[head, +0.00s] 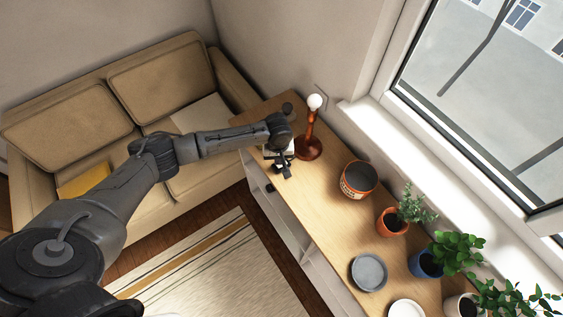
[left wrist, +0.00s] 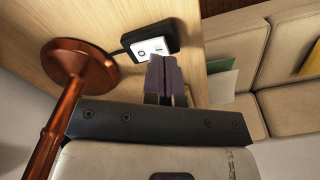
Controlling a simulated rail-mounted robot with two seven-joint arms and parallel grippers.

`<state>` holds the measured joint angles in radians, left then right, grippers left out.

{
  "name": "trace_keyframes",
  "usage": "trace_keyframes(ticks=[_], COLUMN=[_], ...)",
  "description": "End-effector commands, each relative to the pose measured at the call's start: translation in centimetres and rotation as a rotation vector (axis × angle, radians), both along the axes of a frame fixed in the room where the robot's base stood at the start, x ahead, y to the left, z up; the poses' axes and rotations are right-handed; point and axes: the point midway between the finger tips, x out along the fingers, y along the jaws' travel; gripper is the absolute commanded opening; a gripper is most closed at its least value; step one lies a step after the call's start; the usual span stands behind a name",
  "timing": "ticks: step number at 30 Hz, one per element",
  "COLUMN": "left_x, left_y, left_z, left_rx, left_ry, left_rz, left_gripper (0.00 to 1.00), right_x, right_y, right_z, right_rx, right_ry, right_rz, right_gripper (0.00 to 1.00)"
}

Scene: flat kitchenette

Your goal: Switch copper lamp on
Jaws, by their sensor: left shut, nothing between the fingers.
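The copper lamp (head: 309,150) stands upright at the far end of the wooden sideboard, with a white bulb (head: 315,101) on top. I cannot tell whether the bulb is lit. In the left wrist view its round copper base (left wrist: 88,68) and slanting stem (left wrist: 52,130) are at the left. A dark cable runs from the base to a black-framed white switch box (left wrist: 150,46) on the sideboard. My left gripper (left wrist: 165,72) is shut and empty, its fingertips in front of the switch box's lower edge. Contact cannot be told. In the head view the left gripper (head: 283,168) is beside the lamp base. My right gripper is not in view.
A copper-coloured pot (head: 358,180), potted plants (head: 393,221), a grey plate (head: 369,272) and a white plate (head: 406,309) stand along the sideboard (head: 318,200). A beige sofa (head: 165,85) is at the left. A window is at the right.

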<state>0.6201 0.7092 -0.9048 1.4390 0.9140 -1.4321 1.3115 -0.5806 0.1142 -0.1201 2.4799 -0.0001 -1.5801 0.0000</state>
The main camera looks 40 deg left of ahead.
Motion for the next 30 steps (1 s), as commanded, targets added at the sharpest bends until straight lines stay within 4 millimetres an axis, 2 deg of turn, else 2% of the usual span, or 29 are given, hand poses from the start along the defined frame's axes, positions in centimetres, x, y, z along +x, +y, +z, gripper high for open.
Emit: trace_keyframes(ticks=[30], left_x=[0.0], left_y=[0.0], left_z=[-1.4], left_rx=[0.000], left_ry=[0.000], left_rz=[0.000], left_gripper=[0.00], right_x=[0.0], right_y=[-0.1], right_z=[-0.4], right_rx=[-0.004], right_ry=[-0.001], right_rz=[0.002], right_gripper=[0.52])
